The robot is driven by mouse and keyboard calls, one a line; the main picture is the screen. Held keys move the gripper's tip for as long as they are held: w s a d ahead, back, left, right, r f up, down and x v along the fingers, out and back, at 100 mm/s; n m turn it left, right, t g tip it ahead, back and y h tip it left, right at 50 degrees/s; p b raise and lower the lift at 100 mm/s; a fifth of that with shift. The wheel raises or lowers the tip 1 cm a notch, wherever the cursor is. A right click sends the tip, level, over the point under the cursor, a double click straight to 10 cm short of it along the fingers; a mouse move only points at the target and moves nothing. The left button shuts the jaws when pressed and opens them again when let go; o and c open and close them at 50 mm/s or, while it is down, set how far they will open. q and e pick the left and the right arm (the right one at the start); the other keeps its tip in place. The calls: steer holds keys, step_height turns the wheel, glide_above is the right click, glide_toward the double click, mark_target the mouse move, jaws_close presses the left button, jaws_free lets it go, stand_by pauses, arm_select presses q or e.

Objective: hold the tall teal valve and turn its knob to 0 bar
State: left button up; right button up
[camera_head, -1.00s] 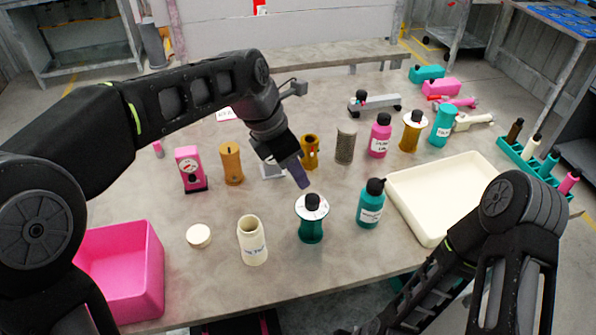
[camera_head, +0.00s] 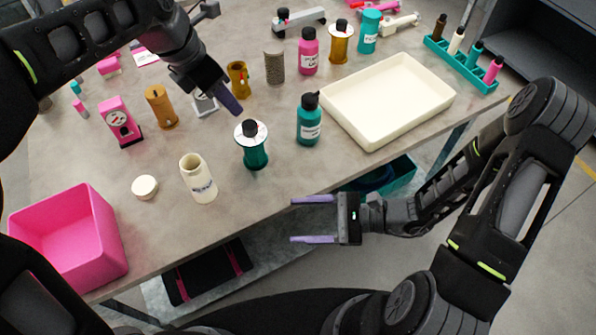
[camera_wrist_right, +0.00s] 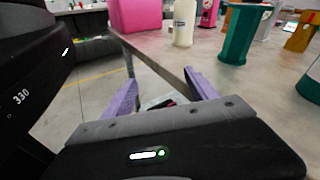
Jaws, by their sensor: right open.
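The tall teal valve (camera_head: 256,157) stands upright on the table, with a white disc and a black knob (camera_head: 249,129) on top. In the right wrist view its teal body (camera_wrist_right: 241,36) is at the upper right, beyond the fingers. My left gripper (camera_head: 229,100) points down just behind and above the valve, apart from it. Its purple fingers overlap in view, so its opening is unclear. My right gripper (camera_head: 313,219) is open and empty in front of the table edge, to the right of the valve and apart from it. Any dial marking is too small to read.
A teal bottle (camera_head: 308,125) stands right of the valve and a cream bottle (camera_head: 198,182) stands left. A cream tray (camera_head: 376,139) is at the right, a pink crate (camera_head: 100,250) at the front left. Amber and grey cylinders stand behind. The table's front edge lies near my right gripper.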

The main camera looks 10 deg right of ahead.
mark_target(262, 154)
steer(key=w+m+t, duration=0.1)
steer(key=w, duration=0.1)
steer(key=w+r+m+t, duration=0.1)
steer(key=w+m+t, duration=0.1)
steer(key=w+a+r+m+t, duration=0.1)
steer(key=w+t, duration=0.1)
steer(key=shift+r+m, duration=0.1)
steer(key=shift+m, duration=0.2)
steer(key=w+m+t+h, duration=0.1)
steer(key=w+d+m+t, duration=0.1)
steer(key=w, duration=0.1)
steer(key=w+m+t+h, duration=0.1)
steer(key=m+t, duration=0.1)
steer(key=shift+w+d+r+h, duration=0.25)
steer(key=shift+d+h, duration=0.05)
steer(key=shift+d, duration=0.05)
steer(key=shift+w, duration=0.1)
steer(key=x, duration=1.2)
steer(key=shift+c, duration=0.6)
jaws_close()
